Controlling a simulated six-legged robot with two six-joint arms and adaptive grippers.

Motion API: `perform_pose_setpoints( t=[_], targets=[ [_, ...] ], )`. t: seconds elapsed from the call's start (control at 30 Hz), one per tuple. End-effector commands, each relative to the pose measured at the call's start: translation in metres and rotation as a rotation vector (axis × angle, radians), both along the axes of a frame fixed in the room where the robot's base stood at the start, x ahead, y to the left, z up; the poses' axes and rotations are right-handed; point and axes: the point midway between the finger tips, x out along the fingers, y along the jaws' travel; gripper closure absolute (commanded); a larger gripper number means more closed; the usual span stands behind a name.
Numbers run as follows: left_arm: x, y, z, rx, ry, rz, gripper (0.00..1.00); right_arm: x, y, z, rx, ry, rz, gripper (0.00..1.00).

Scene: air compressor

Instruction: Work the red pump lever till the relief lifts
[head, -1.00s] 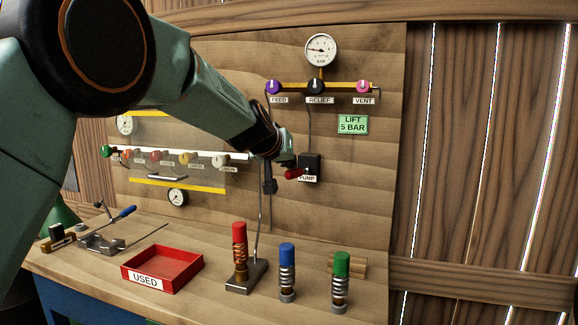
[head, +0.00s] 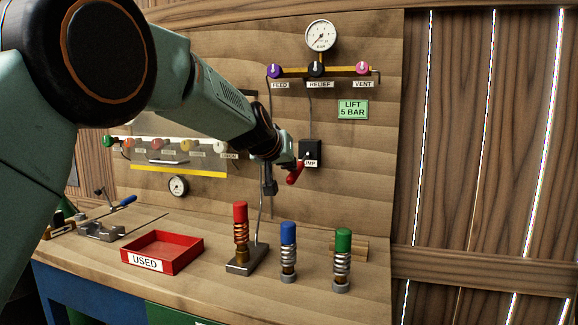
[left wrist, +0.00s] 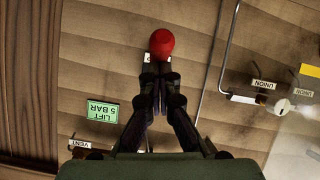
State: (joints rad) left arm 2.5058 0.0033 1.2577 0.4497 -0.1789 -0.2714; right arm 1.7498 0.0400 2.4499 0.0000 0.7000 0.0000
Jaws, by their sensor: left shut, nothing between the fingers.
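The red pump lever (head: 294,173) sticks out from a black pump box (head: 311,152) on the wooden panel, tilted with its end down and left. My left gripper (head: 288,160) is at the lever, shut with nothing between its fingers. In the left wrist view the lever's round red end (left wrist: 161,43) is just beyond the closed fingertips (left wrist: 158,72); I cannot tell if they touch. The gauge (head: 321,36) is above the black relief knob (head: 317,69); its reading is too small to tell. The green sign (head: 352,109) reads "LIFT 5 BAR". My right gripper is out of view.
A purple feed knob (head: 274,71) and a pink vent knob (head: 362,69) flank the relief knob. On the bench below stand red (head: 241,223), blue (head: 288,247) and green (head: 342,256) spring valves and a red tray (head: 163,253) marked "USED". The bench front has free room.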

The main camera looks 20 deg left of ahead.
Motion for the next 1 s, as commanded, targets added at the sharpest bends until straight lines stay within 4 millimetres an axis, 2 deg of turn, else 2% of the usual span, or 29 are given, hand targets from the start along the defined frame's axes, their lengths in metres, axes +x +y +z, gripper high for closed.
perform_pose_setpoints(
  t=[0.03,0.2,0.7,0.87,1.0],
  targets=[
    [0.000,0.000,-0.008,0.001,0.008,-0.001,1.00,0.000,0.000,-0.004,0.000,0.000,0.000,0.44],
    [0.000,0.000,-0.015,0.001,0.014,-0.002,1.00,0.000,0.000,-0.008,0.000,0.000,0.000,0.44],
    [-0.001,-0.001,-0.020,0.001,0.023,-0.004,1.00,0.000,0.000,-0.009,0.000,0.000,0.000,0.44],
    [-0.001,-0.001,-0.015,0.001,0.022,-0.004,1.00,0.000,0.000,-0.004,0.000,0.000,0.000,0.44],
    [-0.001,0.001,0.001,0.002,0.015,-0.002,1.00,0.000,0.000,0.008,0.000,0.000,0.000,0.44]
  ],
)
